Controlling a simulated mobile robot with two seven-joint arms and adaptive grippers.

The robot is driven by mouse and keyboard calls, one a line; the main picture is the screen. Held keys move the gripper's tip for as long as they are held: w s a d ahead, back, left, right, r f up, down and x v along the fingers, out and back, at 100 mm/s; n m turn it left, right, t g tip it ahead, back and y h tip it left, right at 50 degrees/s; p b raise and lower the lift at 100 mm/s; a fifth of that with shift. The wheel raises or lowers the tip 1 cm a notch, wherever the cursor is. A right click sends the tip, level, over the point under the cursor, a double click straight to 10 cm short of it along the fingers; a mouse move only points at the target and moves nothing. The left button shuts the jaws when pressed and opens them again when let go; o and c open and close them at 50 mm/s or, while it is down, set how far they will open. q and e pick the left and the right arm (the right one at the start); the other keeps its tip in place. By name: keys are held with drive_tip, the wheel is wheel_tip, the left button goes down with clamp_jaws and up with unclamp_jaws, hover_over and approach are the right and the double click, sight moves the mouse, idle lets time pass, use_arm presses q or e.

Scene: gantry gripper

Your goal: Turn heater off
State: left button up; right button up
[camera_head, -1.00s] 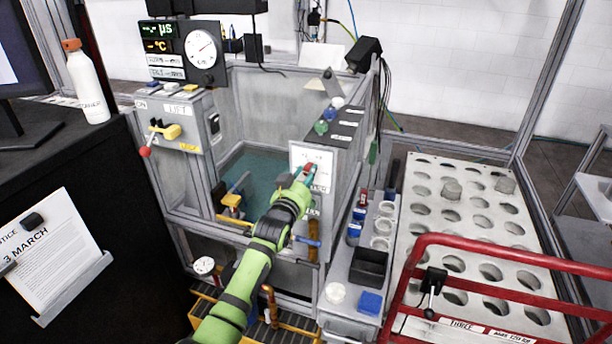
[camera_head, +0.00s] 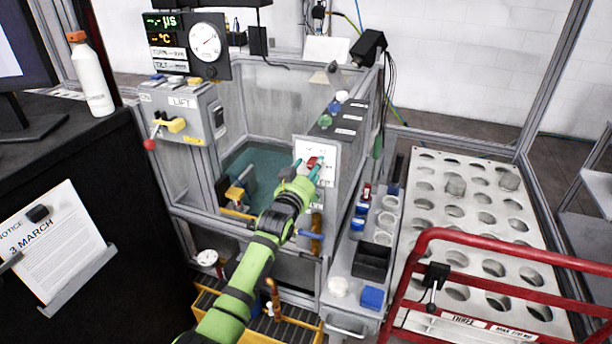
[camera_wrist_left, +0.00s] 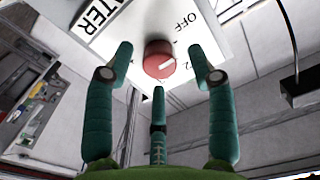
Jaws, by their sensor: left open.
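The heater knob (camera_wrist_left: 160,62) is a round red dial with a white pointer line, on a white panel (camera_wrist_left: 215,55) lettered "OFF", "2" and a partly cut-off "...TER". The pointer faces toward the right side of the dial in the left wrist view; its exact setting is hard to tell. The red knob also shows in the head view (camera_head: 314,162). My left gripper (camera_wrist_left: 160,72) is open, with teal fingers either side of and below the knob, with visible gaps. In the head view my green left gripper (camera_head: 308,172) is in front of the panel. My right gripper is out of view.
A grey tank (camera_head: 255,165) with teal liquid lies left of the panel. A lift control box (camera_head: 182,115) has a yellow lever. A narrow tray cart (camera_head: 350,290) stands right, then a perforated rack (camera_head: 470,225) and a red rail (camera_head: 480,250).

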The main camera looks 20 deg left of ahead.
use_arm(q)
drive_tip(key=s, duration=1.2)
drive_tip(key=shift+a, duration=0.2)
drive_tip(key=s+f+g, duration=0.3)
drive_tip(key=s+f, duration=0.1)
drive_tip(key=f, duration=0.8)
drive_tip(key=s+d+f+g, duration=0.15)
drive_tip(key=s+f, duration=0.35)
drive_tip(key=f, duration=0.7)
drive_tip(key=s+f+g, duration=0.4)
drive_tip(key=f, duration=0.8)
drive_tip(key=s+f+g, duration=0.2)
drive_tip(key=s+f, duration=0.6)
drive_tip(key=s, duration=0.2)
drive_tip(key=s+f+g, duration=0.3)
drive_tip(key=s+f, duration=0.4)
drive_tip(key=s, duration=0.4)
drive_tip(key=s+a+f+g, duration=0.1)
drive_tip(key=s+f, duration=0.1)
drive_tip(key=s, duration=0.7)
drive_tip(key=s+a+f+g, duration=0.1)
drive_tip(key=s+f+g, duration=0.1)
drive_tip(key=s, duration=0.8)
drive_tip(key=shift+f+y, duration=0.3)
drive_tip(key=shift+f, duration=0.4)
